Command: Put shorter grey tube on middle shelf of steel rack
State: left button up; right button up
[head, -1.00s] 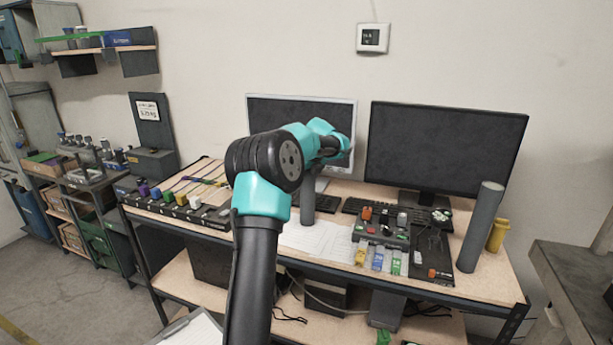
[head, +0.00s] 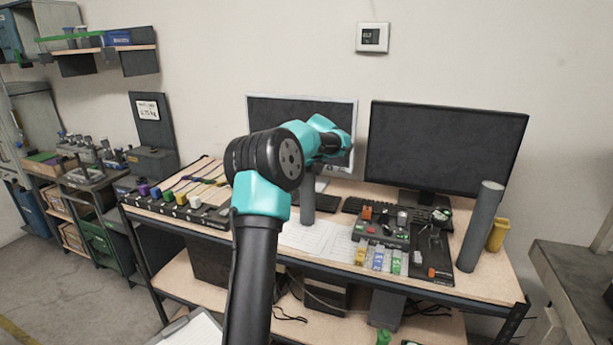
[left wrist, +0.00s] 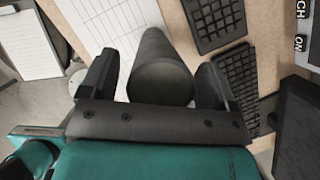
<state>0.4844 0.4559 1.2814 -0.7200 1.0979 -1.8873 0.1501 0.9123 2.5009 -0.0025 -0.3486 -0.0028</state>
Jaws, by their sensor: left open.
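The shorter grey tube (head: 308,207) stands upright on the desk in front of the light-framed monitor, its top hidden behind my left arm. A taller grey tube (head: 481,228) stands at the desk's right end. In the left wrist view, the shorter tube (left wrist: 162,82) lies between the two black fingers of my left gripper (left wrist: 157,65). The fingers are open, with a gap visible on each side of it. In the head view my left wrist covers most of the gripper. My right gripper is not in view. I cannot tell which shelving is the steel rack.
A dark monitor (head: 445,150) and a keyboard stand behind the tubes. A tool board (head: 432,262) with small coloured parts lies between the tubes, and papers (head: 310,240) lie near the shorter one. A yellow container (head: 496,236) is beside the taller tube. Shelving (head: 92,182) stands at left.

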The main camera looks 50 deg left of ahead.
pick_arm(q)
jog(key=v, duration=1.1)
jog(key=shift+o, duration=0.4)
